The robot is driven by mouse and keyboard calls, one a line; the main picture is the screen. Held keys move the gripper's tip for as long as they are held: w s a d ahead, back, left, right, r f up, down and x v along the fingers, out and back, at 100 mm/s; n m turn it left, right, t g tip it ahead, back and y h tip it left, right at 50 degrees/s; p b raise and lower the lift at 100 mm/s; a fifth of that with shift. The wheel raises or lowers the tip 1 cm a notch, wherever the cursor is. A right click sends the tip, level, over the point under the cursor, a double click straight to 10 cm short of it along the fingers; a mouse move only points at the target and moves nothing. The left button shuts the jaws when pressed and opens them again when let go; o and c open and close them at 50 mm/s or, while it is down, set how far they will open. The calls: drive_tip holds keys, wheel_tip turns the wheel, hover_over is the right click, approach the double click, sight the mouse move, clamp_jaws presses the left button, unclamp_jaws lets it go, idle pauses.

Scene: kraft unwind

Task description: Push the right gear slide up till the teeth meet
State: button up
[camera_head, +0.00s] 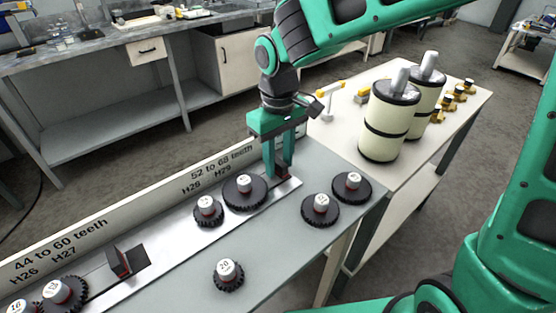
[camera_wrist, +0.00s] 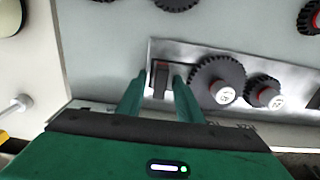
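The right gear slide has an upright dark handle block with red on it (camera_head: 282,172), at the right end of the metal plate under the "52 to 68 teeth" label; it also shows in the wrist view (camera_wrist: 160,80). My gripper (camera_head: 279,172) is lowered over this block. In the wrist view its fingers (camera_wrist: 158,82) stand on either side of the block, open, with narrow gaps. A large dark gear (camera_head: 244,190) with a white hub sits left of the block. A smaller gear (camera_head: 208,211) sits beside it; I cannot tell whether their teeth touch.
The left slide's block (camera_head: 119,262) stands near two gears, one large (camera_head: 64,292), at the lower left. Loose gears (camera_head: 320,208), (camera_head: 352,187), (camera_head: 228,274) lie on the grey bench in front. A label board (camera_head: 150,200) runs behind. Cream rolls (camera_head: 388,120) stand on the right table.

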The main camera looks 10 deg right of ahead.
drive_tip(key=shift+f, duration=0.2)
drive_tip(key=c, duration=0.8)
drive_tip(key=shift+s+a, duration=0.4)
drive_tip(key=shift+a, duration=0.25)
drive_tip(key=o, duration=0.8)
wheel_tip(320, 180, up, 11)
drive_tip(key=shift+f, duration=0.15)
